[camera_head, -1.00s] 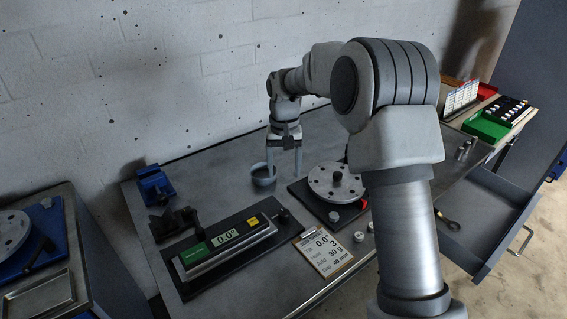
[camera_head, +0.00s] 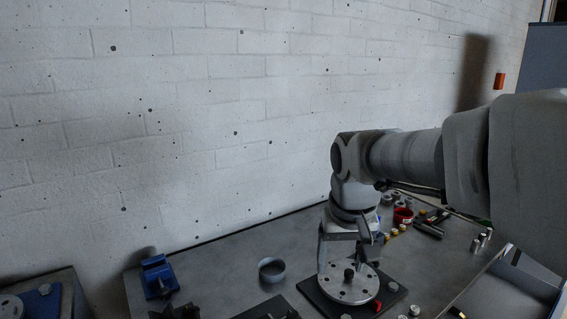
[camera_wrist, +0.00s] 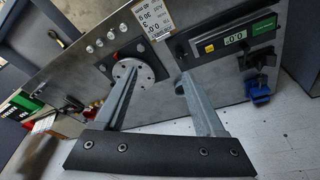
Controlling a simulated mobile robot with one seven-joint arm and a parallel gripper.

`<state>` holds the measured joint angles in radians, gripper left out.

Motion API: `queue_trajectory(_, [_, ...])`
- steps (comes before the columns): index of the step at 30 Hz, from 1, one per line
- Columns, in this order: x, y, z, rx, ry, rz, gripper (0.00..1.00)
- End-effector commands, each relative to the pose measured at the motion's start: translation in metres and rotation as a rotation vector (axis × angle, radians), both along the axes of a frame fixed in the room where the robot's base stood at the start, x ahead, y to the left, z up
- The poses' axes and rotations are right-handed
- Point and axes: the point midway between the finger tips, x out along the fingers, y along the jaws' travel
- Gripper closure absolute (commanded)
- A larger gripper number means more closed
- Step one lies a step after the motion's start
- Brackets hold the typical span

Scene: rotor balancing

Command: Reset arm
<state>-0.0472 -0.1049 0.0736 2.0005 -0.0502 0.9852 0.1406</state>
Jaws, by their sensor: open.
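My gripper (camera_head: 341,262) is open and empty. In the head view its fingers hang down above or just behind the grey rotor disc (camera_head: 349,290), with the arm reaching in from the right. In the wrist view my gripper (camera_wrist: 158,80) has its fingers spread wide, with nothing between them. The disc (camera_wrist: 146,78) lies beyond one finger there, partly covered by it. Whether the fingers touch the disc cannot be told.
A small grey bowl (camera_head: 272,270) stands left of the rotor. A blue vise (camera_head: 158,276) is farther left. A red ring-shaped container (camera_head: 403,215) and several small weights lie behind right. The wrist view shows a digital level display (camera_wrist: 234,39) and a clipboard (camera_wrist: 153,17).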

Motion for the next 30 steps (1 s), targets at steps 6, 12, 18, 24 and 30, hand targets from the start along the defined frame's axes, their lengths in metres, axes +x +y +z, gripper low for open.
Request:
queue_trajectory(6, [-0.061,-0.018,0.013,0.002,-0.083,-0.003,0.28])
queue_trajectory(12, [-0.112,-0.030,0.010,0.009,-0.154,-0.002,0.28])
queue_trajectory(18, [-0.147,-0.036,-0.001,0.016,-0.207,0.000,0.28])
queue_trajectory(24, [-0.159,-0.038,-0.007,0.019,-0.227,0.001,0.28])
queue_trajectory(30, [-0.160,-0.038,-0.007,0.019,-0.227,0.001,0.28])
